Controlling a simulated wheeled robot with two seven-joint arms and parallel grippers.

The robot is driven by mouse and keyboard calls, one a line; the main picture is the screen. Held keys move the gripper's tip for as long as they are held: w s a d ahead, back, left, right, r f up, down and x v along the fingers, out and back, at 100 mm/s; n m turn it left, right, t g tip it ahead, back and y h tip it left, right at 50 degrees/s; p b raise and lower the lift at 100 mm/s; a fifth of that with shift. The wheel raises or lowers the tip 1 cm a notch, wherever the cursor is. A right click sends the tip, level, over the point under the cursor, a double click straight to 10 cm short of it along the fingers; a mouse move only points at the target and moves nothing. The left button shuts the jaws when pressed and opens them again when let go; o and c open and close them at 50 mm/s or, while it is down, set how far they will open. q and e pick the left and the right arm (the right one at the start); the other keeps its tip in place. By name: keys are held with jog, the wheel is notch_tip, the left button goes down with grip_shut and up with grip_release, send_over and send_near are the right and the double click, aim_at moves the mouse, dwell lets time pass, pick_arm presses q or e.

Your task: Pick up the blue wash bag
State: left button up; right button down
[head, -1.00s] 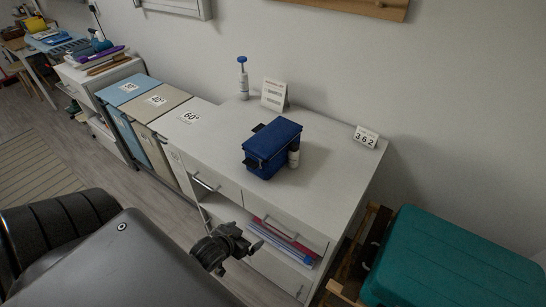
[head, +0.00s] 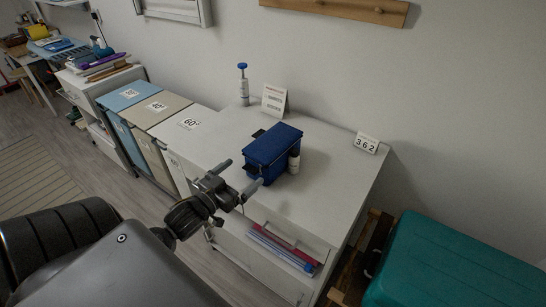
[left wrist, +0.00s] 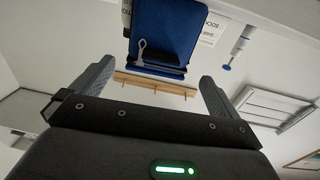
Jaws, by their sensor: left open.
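The blue wash bag (head: 272,152) stands on the white cabinet top, a dark box-like bag with a black loop at its left side. It also shows in the left wrist view (left wrist: 163,35), ahead of the fingers with a zip pull hanging from it. My left gripper (head: 241,178) is open at the cabinet's front edge, just in front of the bag. Its two fingers are apart with nothing between them, and I see no contact with the bag. My right gripper is not in view.
Behind are a blue-topped pump bottle (head: 243,84), a white card (head: 274,101) and a 362 sign (head: 366,143). A teal-topped box (head: 455,265) is at the right. The cabinet's front right top is clear.

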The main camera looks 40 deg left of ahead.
aim_at(254, 164)
pick_arm(q)
jog(key=w, duration=0.3)
jog(key=shift+w+d, duration=0.1)
jog(key=shift+w, duration=0.1)
jog(key=w+p, duration=0.2)
jog(key=w, duration=0.2)
jog(key=shift+w+d, duration=0.1)
jog(key=shift+w, duration=0.5)
jog(key=c, duration=0.9)
jog(key=shift+c, duration=0.2)
